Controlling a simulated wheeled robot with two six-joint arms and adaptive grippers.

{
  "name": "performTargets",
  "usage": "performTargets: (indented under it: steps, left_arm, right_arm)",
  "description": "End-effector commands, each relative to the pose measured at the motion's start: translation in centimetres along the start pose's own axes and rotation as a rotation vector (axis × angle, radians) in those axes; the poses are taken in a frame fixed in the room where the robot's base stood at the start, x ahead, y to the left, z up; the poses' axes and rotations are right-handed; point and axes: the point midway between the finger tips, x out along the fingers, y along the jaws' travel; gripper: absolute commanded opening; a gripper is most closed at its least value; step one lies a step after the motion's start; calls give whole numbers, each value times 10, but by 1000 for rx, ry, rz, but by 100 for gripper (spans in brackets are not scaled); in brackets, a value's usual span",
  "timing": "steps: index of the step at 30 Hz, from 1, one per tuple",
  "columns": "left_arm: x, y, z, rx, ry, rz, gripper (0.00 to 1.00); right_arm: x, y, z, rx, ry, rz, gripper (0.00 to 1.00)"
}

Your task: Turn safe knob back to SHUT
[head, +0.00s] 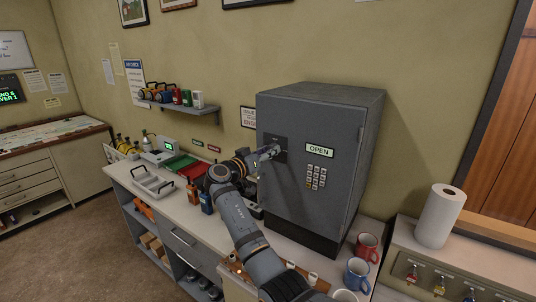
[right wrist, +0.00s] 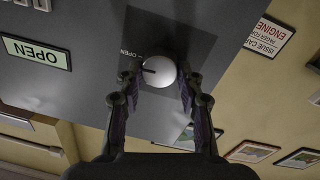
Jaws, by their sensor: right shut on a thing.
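The grey safe (head: 312,200) stands on the counter with its door closed in its frame. A green sign (head: 319,149) on the door reads OPEN, and a keypad (head: 316,177) sits below it. My right gripper (head: 272,152) is at the dark plate on the door's upper left. In the right wrist view, the round pale safe knob (right wrist: 158,71) sits between the fingers of my right gripper (right wrist: 158,78), which are shut on it. The knob's dark mark points toward the OPEN label (right wrist: 131,54) on the plate. My left gripper is not in view.
Mugs (head: 357,274) stand on the counter right of the safe, near a paper towel roll (head: 440,215). Radios (head: 206,200), a grey tray (head: 153,182) and a green tray (head: 182,165) lie to the left. A shelf (head: 182,107) with small items hangs on the wall.

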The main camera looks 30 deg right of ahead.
Motion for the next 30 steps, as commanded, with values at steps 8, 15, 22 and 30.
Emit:
performTargets:
  steps: [8, 15, 22, 30]
  left_arm:
    - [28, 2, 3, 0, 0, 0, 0]
    - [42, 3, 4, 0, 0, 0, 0]
    - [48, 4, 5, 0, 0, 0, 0]
    - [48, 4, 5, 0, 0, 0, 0]
  right_arm:
    - [0, -2, 5, -210, 13, 2, 6]
    - [0, -2, 4, -439, 25, 5, 6]
    - [0, -2, 3, -658, 38, 8, 6]
    - [0, -3, 3, -916, 53, 10, 6]
